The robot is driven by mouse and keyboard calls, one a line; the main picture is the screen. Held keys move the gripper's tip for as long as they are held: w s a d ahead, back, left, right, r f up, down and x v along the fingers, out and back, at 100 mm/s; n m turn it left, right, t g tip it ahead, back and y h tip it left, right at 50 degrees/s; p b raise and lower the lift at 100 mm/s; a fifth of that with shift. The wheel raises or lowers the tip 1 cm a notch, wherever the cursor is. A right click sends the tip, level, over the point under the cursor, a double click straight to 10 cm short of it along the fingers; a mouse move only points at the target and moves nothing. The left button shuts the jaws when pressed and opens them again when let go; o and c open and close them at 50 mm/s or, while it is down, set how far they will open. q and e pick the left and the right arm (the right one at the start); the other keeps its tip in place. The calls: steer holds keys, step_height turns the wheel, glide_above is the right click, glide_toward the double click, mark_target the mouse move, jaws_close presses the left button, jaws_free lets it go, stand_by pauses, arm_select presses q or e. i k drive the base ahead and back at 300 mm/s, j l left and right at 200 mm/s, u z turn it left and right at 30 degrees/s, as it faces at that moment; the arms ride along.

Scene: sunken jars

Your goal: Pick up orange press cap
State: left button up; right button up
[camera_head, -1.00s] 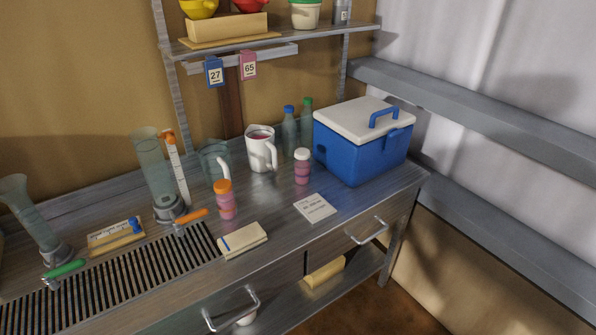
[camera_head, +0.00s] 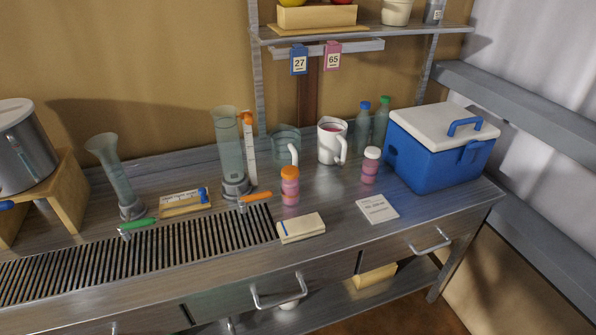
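An orange cap (camera_head: 290,172) sits on top of a jar (camera_head: 290,192) with pink contents, which stands upright on the metal counter. Another orange piece (camera_head: 246,118) sits at the top of a white marked strip (camera_head: 250,155) beside a tall clear cylinder (camera_head: 229,145). I cannot tell for certain which is the press cap. Neither my left nor my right gripper is in view.
A white-capped jar (camera_head: 370,168), a white jug (camera_head: 331,142) and a blue cooler (camera_head: 437,155) stand to the right. A cream pad (camera_head: 301,228) lies in front of the orange-capped jar. An orange-handled tap (camera_head: 255,197) is left of it. A slotted drain (camera_head: 150,248) runs left.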

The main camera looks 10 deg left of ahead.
mark_target(289, 173)
steer(key=i+l, duration=0.1)
steer(key=l, duration=0.35)
steer(key=i+l+z, duration=0.1)
steer(key=l, duration=0.3)
steer(key=i+l, duration=0.1)
steer(key=l, duration=0.35)
